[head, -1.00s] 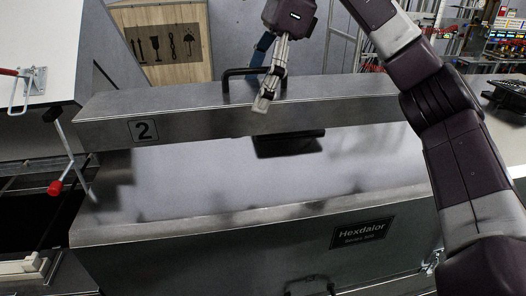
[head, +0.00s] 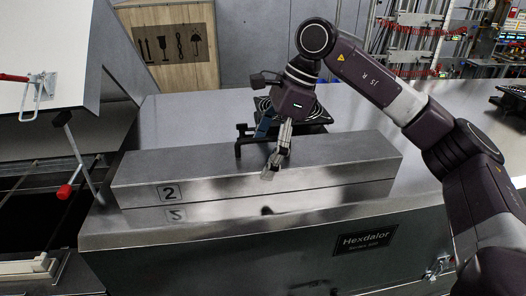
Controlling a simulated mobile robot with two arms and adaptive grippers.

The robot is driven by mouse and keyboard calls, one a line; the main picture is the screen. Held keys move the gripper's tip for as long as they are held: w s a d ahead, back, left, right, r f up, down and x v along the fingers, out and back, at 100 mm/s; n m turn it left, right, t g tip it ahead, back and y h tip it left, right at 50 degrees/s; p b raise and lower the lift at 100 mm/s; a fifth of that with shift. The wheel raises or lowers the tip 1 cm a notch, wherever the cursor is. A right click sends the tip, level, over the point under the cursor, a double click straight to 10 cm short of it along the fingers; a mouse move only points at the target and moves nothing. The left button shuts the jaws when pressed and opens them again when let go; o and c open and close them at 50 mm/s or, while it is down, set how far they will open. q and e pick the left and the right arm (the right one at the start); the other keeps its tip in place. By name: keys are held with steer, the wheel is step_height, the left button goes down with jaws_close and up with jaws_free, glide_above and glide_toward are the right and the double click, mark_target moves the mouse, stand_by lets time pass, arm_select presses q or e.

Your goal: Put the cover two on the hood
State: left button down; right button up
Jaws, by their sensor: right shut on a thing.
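The cover two (head: 235,186) is a long metal box with a "2" label on its front and a dark handle on top. It sits level on, or just above, the shiny top of the hood (head: 210,236), near its front edge. The "2" mirrors in the metal below it; whether they touch is hard to tell. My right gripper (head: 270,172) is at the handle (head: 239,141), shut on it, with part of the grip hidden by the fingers. My left gripper is out of view.
A raised white panel (head: 50,50) and a red-tipped lever (head: 66,190) stand at the left.

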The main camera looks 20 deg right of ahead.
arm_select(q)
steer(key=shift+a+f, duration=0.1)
arm_select(e)
steer(key=shift+a, duration=0.1)
steer(key=o, duration=1.3)
steer(key=shift+f, duration=0.1)
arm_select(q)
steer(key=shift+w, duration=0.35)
arm_select(e)
steer(key=shift+o, duration=1.4)
steer(key=b+v, duration=0.1)
steer(key=v, duration=1.1)
steer(key=shift+r+b, duration=0.2)
steer(key=shift+b, duration=0.15)
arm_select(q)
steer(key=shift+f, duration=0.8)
